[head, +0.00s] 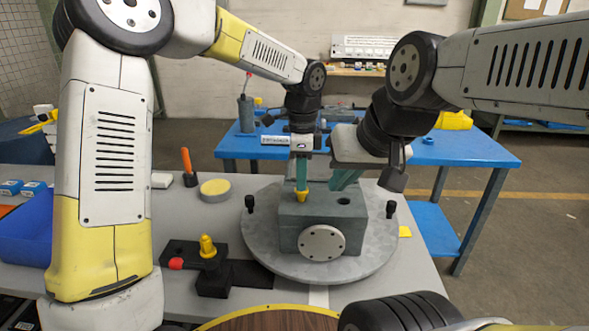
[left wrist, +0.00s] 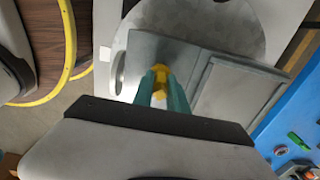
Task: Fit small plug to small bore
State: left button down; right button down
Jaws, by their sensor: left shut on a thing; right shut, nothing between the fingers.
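A grey block (head: 312,236) stands on a round grey plate, with a round cover on its front face. My left gripper (head: 301,186) points down at the left part of the block's top. It is shut on a small yellow plug (head: 301,197), which also shows between the teal fingers in the left wrist view (left wrist: 160,70). The plug's lower end is at the block's top face; any bore under it is hidden, and I cannot tell how deep it sits. A dark open bore (head: 344,201) shows on the top right. My right gripper (head: 343,180) is shut and empty, close above the block's back.
Another yellow plug (head: 207,246) stands on a black fixture at the front left. A blue table (head: 450,150) stands behind.

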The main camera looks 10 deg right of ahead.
pick_arm(q)
jog(key=shift+f, duration=1.15)
jog(key=c, duration=1.2)
grip_release()
jog(key=shift+c, duration=0.2)
notch_tip(320, 180, up, 8)
jog(key=shift+f, duration=0.15)
